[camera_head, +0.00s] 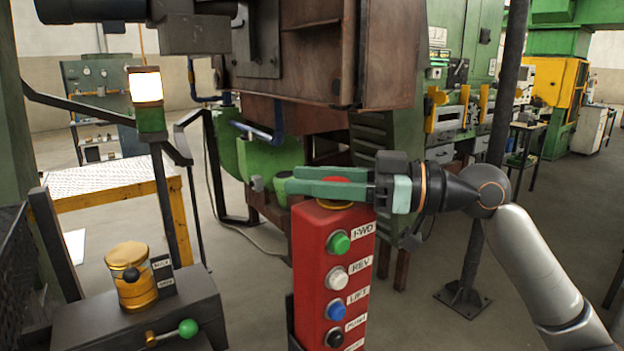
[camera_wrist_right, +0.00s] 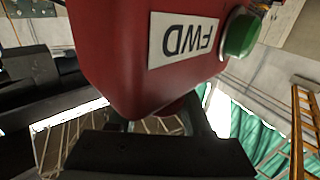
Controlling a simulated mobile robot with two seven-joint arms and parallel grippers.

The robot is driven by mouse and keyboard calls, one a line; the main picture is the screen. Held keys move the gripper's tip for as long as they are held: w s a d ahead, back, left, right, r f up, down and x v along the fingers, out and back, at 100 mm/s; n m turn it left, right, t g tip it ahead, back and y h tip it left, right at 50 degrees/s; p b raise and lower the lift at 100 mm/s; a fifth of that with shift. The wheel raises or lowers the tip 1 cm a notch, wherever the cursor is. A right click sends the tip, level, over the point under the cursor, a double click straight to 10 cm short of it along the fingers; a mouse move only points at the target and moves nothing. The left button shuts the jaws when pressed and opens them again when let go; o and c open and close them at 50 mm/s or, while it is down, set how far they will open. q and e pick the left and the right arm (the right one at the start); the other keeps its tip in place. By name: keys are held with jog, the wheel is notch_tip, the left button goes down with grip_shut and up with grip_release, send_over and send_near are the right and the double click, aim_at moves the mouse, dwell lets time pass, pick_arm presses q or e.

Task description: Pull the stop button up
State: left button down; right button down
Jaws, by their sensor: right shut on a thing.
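The stop button (camera_head: 337,179) is red and sits on top of the red control box (camera_head: 309,245), with a yellow collar (camera_head: 334,204) under it. My right gripper (camera_head: 290,183) reaches in level from the right, its green fingers lying across the top of the box. It is shut on the stop button, most of which the fingers hide. In the right wrist view the box (camera_wrist_right: 115,45) looks upside down, close to the dark gripper body (camera_wrist_right: 160,155). My left gripper is not in view.
Below the stop button are a green FWD button (camera_head: 338,243), a white REV button (camera_head: 337,279) and a blue LIFT button (camera_head: 335,309). A dark console (camera_head: 190,310) with a green-knobbed lever stands at left. A lit signal lamp (camera_head: 146,86) rises behind it. A dark post (camera_head: 497,110) stands behind my right arm.

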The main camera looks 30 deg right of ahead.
jog(key=shift+r, duration=0.1)
jog(key=shift+r+p, duration=0.55)
jog(key=shift+r, duration=0.15)
jog(key=shift+f, duration=0.1)
jog(key=shift+c, duration=1.6)
grip_release()
jog(key=shift+s+d, duration=0.1)
